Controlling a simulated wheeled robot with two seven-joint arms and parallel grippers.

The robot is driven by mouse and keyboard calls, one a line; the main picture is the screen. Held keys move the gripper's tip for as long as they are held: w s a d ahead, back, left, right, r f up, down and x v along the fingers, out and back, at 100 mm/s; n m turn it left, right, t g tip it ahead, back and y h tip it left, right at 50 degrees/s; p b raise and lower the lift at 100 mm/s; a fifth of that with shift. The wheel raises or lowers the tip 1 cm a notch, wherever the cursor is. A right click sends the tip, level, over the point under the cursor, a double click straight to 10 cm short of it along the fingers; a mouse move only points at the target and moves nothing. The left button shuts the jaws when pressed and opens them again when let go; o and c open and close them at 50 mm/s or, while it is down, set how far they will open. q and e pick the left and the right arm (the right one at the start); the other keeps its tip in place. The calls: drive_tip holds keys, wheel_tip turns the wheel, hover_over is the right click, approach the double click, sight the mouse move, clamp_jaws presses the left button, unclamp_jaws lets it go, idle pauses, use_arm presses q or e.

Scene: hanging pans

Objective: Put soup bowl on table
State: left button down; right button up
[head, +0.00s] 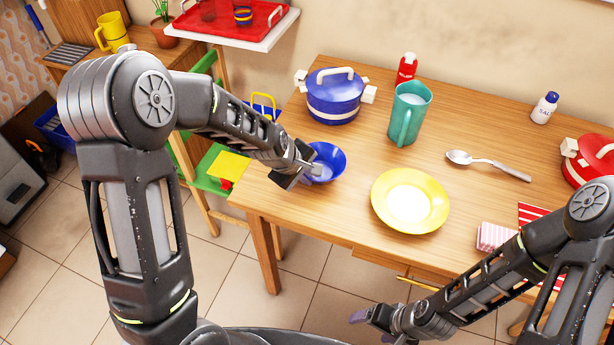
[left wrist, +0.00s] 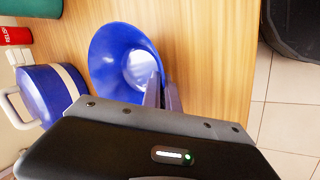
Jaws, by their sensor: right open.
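The blue soup bowl (head: 328,163) is at the left end of the wooden table (head: 340,213), beside the blue pot. My left gripper (head: 304,172) is at the bowl's near left side. In the left wrist view the bowl (left wrist: 112,62) opens towards the camera. The left fingers (left wrist: 162,92) are close together at its rim, one inside and one outside, shut on the wall. I cannot tell whether the bowl's base touches the table. My right gripper (head: 368,324) is open and empty, low in front of the table's near edge.
A yellow plate (head: 384,213) lies right of the bowl. Behind are a blue pot (head: 335,108), a teal pitcher (head: 407,115) and a red bottle (head: 406,68). A spoon (head: 490,164) lies further right. A green chair (head: 207,170) stands left of the table.

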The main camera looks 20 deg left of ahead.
use_arm(q)
drive_tip(key=shift+f, duration=0.15)
drive_tip(key=c, duration=1.6)
unclamp_jaws()
drive_tip(key=shift+c, duration=0.2)
drive_tip(key=shift+r, duration=0.2)
drive_tip(key=shift+r, duration=0.15)
drive_tip(key=p+v, duration=0.1)
drive_tip(key=v, duration=1)
drive_tip(key=shift+s+r+p, duration=0.25)
drive_tip(key=shift+s+p, duration=0.05)
drive_tip(key=shift+p, duration=0.05)
drive_tip(key=shift+a, duration=0.1)
